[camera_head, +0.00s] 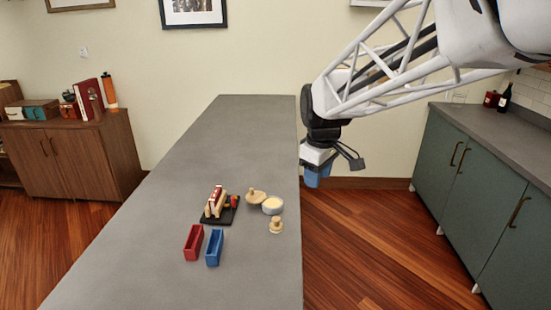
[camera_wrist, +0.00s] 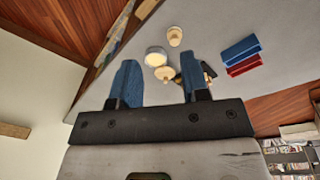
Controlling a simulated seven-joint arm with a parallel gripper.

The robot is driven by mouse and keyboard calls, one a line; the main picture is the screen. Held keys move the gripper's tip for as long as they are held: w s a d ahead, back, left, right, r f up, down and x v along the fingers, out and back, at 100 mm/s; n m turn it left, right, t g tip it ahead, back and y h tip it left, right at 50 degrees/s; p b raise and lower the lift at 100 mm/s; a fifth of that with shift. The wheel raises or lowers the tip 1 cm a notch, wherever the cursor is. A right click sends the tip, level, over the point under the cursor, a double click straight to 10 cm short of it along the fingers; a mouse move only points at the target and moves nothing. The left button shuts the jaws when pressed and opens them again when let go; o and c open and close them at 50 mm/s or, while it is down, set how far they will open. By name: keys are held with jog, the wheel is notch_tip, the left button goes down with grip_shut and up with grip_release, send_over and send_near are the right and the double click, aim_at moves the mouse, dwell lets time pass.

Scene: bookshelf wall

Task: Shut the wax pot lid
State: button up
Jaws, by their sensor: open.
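The wax pot (camera_head: 272,206) is a small white round pot with pale yellow contents, open on the grey table near its right edge. It also shows in the wrist view (camera_wrist: 156,56). A round wooden piece with a knob, apparently the lid (camera_head: 256,197), lies beside the pot on its left; it shows in the wrist view too (camera_wrist: 165,73). I cannot tell whether the two touch. My gripper (camera_head: 315,178) is open and empty, raised beyond the table's right edge. Its blue fingers stand apart in the wrist view (camera_wrist: 157,65).
A small wooden knobbed piece (camera_head: 276,227) stands in front of the pot. A black base (camera_head: 226,217) with a red and cream item is left of the lid. Red (camera_head: 193,243) and blue (camera_head: 214,248) open boxes stand nearer. The far table (camera_head: 235,125) is clear.

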jog(key=w+a+f+n, duration=0.4)
jog(key=w+a+n, duration=0.1)
jog(key=w+a, duration=0.5)
jog(key=n+g, duration=0.1)
jog(key=n, duration=0.3)
send_over(252, 188)
notch_tip(252, 188, down, 7)
jog(key=shift+f, duration=0.15)
jog(key=shift+f, duration=3.75)
grip_shut()
